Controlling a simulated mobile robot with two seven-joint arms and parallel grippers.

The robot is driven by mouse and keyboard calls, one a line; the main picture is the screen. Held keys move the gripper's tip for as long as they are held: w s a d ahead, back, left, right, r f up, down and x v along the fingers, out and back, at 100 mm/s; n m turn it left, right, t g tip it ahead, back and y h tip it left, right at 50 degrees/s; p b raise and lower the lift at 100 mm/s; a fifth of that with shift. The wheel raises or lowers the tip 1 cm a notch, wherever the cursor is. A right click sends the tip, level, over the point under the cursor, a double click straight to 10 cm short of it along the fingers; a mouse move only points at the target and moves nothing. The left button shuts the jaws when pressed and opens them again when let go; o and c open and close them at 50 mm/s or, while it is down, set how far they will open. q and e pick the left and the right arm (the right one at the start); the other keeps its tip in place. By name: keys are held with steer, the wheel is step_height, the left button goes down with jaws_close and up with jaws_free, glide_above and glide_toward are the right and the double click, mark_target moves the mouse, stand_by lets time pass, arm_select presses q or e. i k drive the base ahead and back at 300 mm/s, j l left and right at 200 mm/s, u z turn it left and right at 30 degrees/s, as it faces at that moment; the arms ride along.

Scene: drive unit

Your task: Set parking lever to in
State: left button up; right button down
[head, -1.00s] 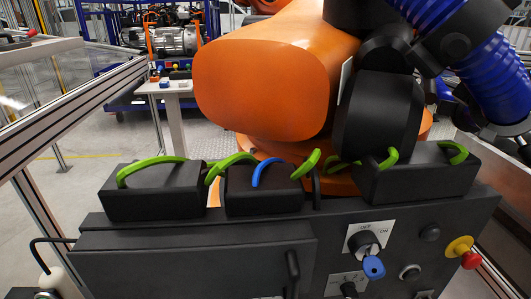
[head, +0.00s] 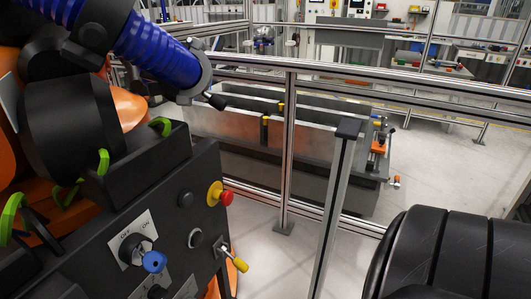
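A small lever with a metal shaft and a yellow tip (head: 240,264) sticks out low at the right end of the black control box (head: 100,225). I see no readable label that marks it as the parking lever, and I cannot tell its setting. A rotary switch with a blue key (head: 154,261) sits on a white OFF/ON plate on the same box. Neither of my grippers is in view.
A red emergency knob on a yellow base (head: 224,194) and a round button (head: 195,238) sit near the lever. An orange machine with a blue hose (head: 158,50) rises behind the box. A metal fence post (head: 334,215) stands to the right. A large black rounded form (head: 435,255) fills the lower right.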

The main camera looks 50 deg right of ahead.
mark_target(237, 262)
steer(key=z, duration=1.4)
